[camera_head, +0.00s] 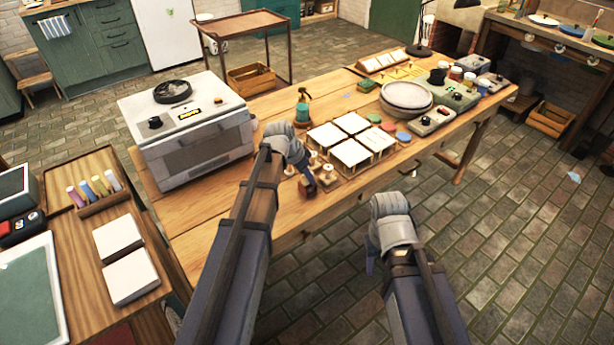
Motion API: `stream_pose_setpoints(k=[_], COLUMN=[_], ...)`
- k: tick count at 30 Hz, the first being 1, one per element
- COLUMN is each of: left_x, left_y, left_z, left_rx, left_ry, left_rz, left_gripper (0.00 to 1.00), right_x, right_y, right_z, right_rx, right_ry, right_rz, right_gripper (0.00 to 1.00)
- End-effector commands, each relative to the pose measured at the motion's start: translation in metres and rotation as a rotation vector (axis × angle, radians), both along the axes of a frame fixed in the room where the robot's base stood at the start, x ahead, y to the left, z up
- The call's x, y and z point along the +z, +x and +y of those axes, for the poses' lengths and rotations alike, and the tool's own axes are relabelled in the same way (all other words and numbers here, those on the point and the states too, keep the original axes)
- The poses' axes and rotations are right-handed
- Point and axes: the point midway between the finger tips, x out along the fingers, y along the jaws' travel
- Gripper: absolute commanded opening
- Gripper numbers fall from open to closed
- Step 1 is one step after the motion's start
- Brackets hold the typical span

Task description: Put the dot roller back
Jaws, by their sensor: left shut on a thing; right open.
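My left gripper (304,165) reaches over the front edge of the wooden table and is shut on a small tool, likely the dot roller (308,188), which has a dark reddish lower part. The gripper hides much of it, and I cannot tell whether it touches the table. Small light-topped pieces on a wooden holder (327,178) stand just right of it. My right gripper (372,262) is open and empty, low in front of the table over the brick floor.
Several white square tiles (350,153) lie behind the holder. A green-and-amber spray bottle (302,110) stands behind my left gripper. A white kiln-like box (190,130) stands at the left. Stacked plates (406,98) and coloured discs (388,125) are further right. Bare wood (215,215) lies front left.

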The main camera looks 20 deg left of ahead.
Motion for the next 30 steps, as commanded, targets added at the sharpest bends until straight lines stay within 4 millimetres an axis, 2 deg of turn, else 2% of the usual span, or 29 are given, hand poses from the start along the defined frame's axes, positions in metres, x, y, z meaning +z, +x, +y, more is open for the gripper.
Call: stream_pose_setpoints(k=[1,3,4,11,20,30], left_x=[-0.006,-0.006,-0.006,-0.006,0.015,0.068], left_y=[-0.003,-0.003,-0.003,-0.003,-0.005,-0.021], left_z=[0.002,0.002,0.002,0.002,0.004,0.015], left_rx=[-0.003,-0.004,-0.004,-0.004,-0.003,-0.001], left_ry=[0.01,0.012,0.012,0.012,0.012,0.008], left_rz=[0.012,0.015,0.015,0.015,0.013,0.01], left_gripper=[0.0,0.0,0.31,0.57,0.57,0.57], right_x=[-0.005,-0.004,-0.004,-0.004,0.016,0.069], right_y=[0.0,0.0,0.0,0.0,0.0,0.0], right_z=[0.0,0.0,0.0,0.0,0.0,0.0], right_rx=[0.0,0.0,0.0,0.0,0.0,0.0], right_ry=[0.0,0.0,0.0,0.0,0.0,0.0], right_rz=[0.0,0.0,0.0,0.0,0.0,0.0], right_gripper=[0.5,0.5,0.5,0.5,0.5,0.5])
